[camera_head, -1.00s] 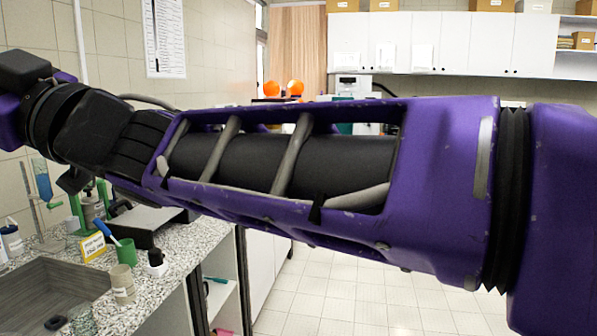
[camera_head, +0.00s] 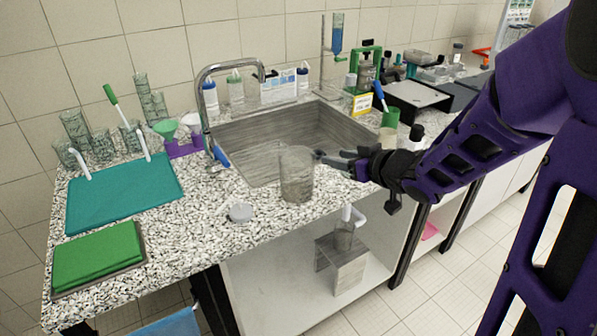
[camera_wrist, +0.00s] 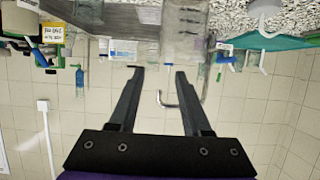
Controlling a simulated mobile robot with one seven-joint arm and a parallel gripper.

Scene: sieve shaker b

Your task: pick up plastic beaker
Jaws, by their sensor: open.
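A clear plastic beaker (camera_head: 296,178) stands upright on the speckled counter at the sink's front edge. My gripper (camera_head: 335,160) comes in from the right, its fingers pointing left at the beaker's right side. In the wrist view, which looks upside down, the see-through beaker (camera_wrist: 184,35) shows beyond the fingertips, in line with the right finger rather than centred. My gripper (camera_wrist: 158,70) is open there, with nothing between its fingers. Whether a fingertip touches the beaker I cannot tell.
The sink (camera_head: 235,140) with its tap (camera_head: 205,85) lies behind the beaker. A small round lid-like piece (camera_head: 240,212) lies to its front left. A teal mat (camera_head: 125,192) and green boards (camera_head: 98,255) lie left. A green cup (camera_head: 390,118) and dark-capped bottle (camera_head: 416,135) stand right.

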